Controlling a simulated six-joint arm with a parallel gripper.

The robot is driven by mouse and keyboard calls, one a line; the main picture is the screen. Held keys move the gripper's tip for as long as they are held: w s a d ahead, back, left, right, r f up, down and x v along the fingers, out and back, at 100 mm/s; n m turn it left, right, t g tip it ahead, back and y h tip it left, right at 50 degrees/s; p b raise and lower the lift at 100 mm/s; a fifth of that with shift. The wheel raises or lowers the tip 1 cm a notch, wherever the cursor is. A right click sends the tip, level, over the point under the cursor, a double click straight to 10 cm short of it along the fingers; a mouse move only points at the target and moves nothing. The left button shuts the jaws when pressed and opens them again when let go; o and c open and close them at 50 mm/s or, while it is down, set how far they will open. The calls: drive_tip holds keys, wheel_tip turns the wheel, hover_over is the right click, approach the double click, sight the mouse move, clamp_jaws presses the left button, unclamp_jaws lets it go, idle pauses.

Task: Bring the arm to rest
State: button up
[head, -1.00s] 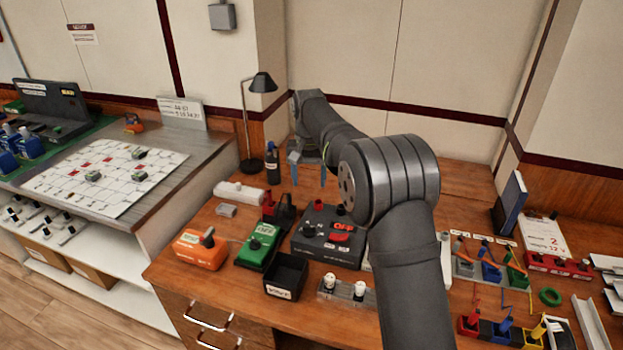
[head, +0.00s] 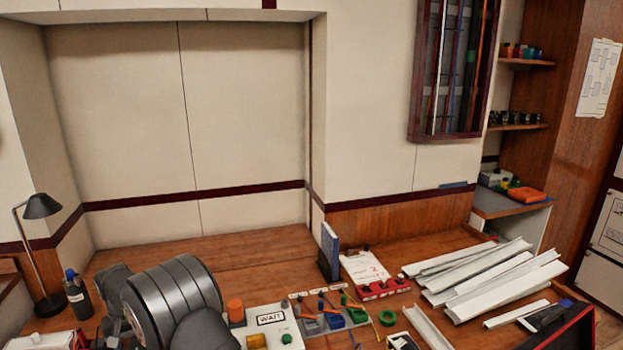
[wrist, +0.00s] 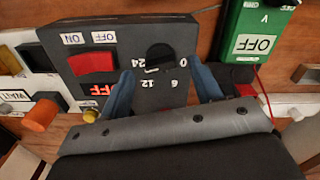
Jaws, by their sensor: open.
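My gripper (wrist: 165,78) shows in the wrist view with its two blue fingers spread apart and nothing between them. It is over a dark grey box (wrist: 185,35) with a black knob (wrist: 160,56), a red switch (wrist: 93,63) and a small red display that reads OFF. The knob appears between the fingers, and I cannot tell how far below them it is. In the head view my grey arm is at the lower left, and the gripper itself cannot be made out there.
A green box (wrist: 256,22) stands beside the grey box. A white WAIT panel (head: 270,332) with an orange button stands right of my arm. A lamp (head: 42,207) and a bottle (head: 78,297) are at the left. White channels (head: 490,270) lie at the right. The desk's back is clear.

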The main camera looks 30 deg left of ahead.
drive_tip(key=shift+f, duration=1.05)
drive_tip(key=shift+r, duration=0.15)
wheel_tip(320, 180, up, 17)
wheel_tip(320, 180, down, 18)
drive_tip(key=shift+r, duration=0.1)
drive_tip(key=shift+r+n, duration=0.25)
drive_tip(key=shift+n, duration=0.15)
drive_tip(key=n, duration=0.6)
drive_tip(key=shift+w, duration=0.15)
wheel_tip(320, 180, up, 10)
